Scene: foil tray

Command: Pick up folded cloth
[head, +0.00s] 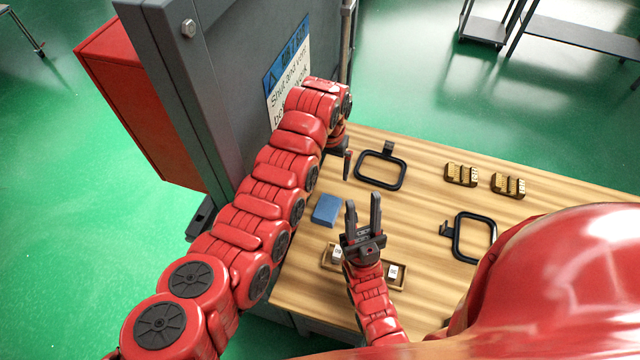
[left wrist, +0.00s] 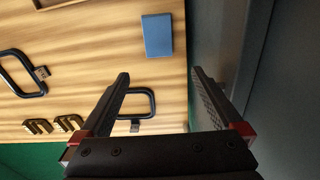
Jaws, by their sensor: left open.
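The folded cloth is a blue, flat rectangle (head: 326,210) on the wooden table, near the table's left edge in the head view. It also shows in the left wrist view (left wrist: 157,35), at the top, beyond my fingertips. My left gripper (head: 346,160) is above the table's far left part, farther back than the cloth and apart from it. In the left wrist view its two fingers (left wrist: 160,73) are spread with nothing between them. My right gripper (head: 363,198) is open and empty, just right of the cloth, with its fingers pointing away from me.
A grey cabinet panel with a sign (head: 290,75) stands close along the table's left side. Two black frames (head: 381,187) (head: 474,258) and two small brass-coloured block sets (head: 461,175) (head: 508,186) lie on the table. A wooden tray (head: 404,277) with small white items is partly hidden by my right arm.

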